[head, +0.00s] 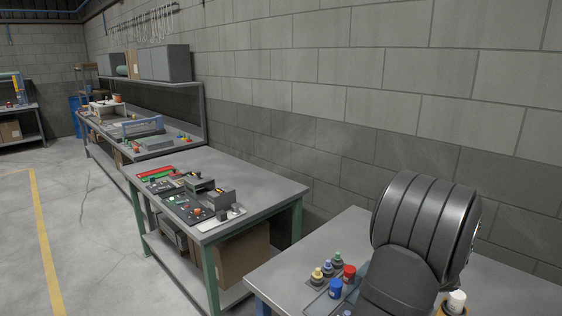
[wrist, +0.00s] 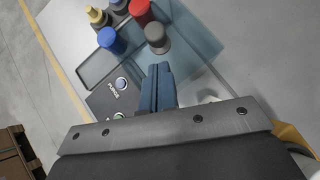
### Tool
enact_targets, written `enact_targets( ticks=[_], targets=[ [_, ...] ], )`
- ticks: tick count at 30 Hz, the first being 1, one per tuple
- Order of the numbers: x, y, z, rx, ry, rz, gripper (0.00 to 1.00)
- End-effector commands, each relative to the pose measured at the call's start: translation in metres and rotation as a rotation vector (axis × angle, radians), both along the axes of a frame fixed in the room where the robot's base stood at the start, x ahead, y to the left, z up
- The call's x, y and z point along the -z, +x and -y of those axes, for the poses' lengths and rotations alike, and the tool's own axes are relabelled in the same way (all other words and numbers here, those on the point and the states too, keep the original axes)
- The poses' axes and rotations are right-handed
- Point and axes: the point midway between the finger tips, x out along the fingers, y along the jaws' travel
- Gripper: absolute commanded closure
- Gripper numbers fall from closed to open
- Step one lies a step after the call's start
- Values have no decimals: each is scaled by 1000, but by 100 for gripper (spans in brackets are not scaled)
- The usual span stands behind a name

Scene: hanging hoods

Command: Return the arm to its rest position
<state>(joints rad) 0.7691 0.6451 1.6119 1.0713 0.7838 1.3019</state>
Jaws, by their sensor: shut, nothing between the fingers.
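My gripper (wrist: 160,82) shows in the wrist view with its blue-grey fingers together and nothing between them. It is above the near workbench, beside a dark panel (wrist: 104,104) with round buttons, one labelled PURGE. A dark ribbed part of my arm fills the right of the head view. The gripper does not show in the head view.
A blue cap (head: 335,288), a red cap (head: 349,272) and yellow and green-grey pieces stand on the near workbench (head: 300,265). A translucent bluish sheet (wrist: 195,50) lies near them. Another bench (head: 255,180) with control panels stands to the left. A block wall runs behind.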

Motion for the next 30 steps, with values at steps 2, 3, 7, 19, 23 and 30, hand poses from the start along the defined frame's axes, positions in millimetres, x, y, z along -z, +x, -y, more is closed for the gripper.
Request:
enact_targets(
  ticks=[2,3,7,19,23,30],
  targets=[
    [1,8,-3,-2,-1,0,100],
    [1,10,-4,-2,1,0,100],
    [1,15,-6,-2,2,-1,100],
    [0,13,-5,-1,2,-1,100],
    [-1,2,1,3,0,0,100],
    [-20,-35,13,6,-1,3,100]
  ],
)
